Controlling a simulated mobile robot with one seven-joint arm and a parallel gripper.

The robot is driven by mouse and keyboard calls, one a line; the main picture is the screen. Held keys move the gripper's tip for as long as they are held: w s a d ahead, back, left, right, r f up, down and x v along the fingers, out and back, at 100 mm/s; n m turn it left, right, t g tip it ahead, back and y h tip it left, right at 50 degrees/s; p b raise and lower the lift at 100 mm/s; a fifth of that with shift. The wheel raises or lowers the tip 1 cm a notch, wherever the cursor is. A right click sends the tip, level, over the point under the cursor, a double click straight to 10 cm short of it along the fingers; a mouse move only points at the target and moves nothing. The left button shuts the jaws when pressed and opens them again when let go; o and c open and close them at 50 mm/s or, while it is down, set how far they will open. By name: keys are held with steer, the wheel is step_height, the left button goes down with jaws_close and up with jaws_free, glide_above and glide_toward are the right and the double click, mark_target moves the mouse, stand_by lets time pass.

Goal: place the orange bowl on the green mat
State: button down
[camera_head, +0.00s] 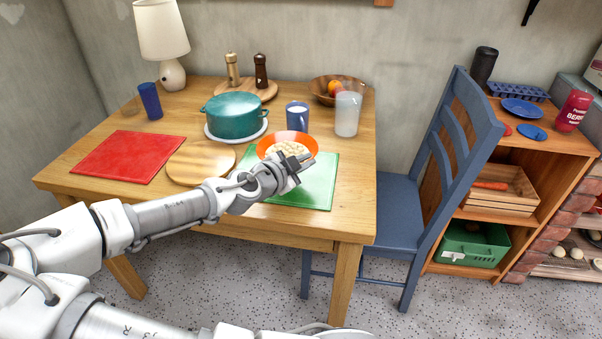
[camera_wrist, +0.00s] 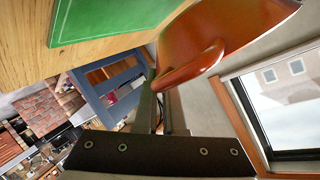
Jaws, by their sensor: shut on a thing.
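The orange bowl (camera_head: 302,138) with pale round food in it shows at the back edge of the green mat (camera_head: 318,184) in the head view. My gripper (camera_head: 300,161) is shut on the near right side of its rim. In the wrist view the bowl (camera_wrist: 235,28) fills the upper right, with its rim at my fingers (camera_wrist: 160,88). The green mat (camera_wrist: 105,18) shows at the top there, and the bowl looks raised off the table. My gripper hides part of the mat in the head view.
A blue mug (camera_head: 297,117) and a frosted pitcher (camera_head: 347,114) stand behind the bowl. A teal pot (camera_head: 234,116) stands at back left. A round wooden board (camera_head: 200,163) and a red mat (camera_head: 128,157) lie left. A blue chair (camera_head: 405,205) stands at right.

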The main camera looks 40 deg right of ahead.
steer(key=w, duration=0.1)
steer(key=w+f, duration=0.1)
steer(key=shift+w+d+f, duration=0.3)
steer(key=shift+d, duration=0.1)
steer(key=shift+f+b, duration=1.05)
steer(key=shift+f, duration=0.9)
steer(key=shift+f, duration=0.1)
steer(key=c, duration=1)
jaws_free()
steer(key=p+v, duration=0.3)
steer(key=v, duration=0.8)
steer(key=shift+a+r, duration=0.2)
steer(key=shift+s+a, duration=0.15)
steer(key=shift+a, duration=0.15)
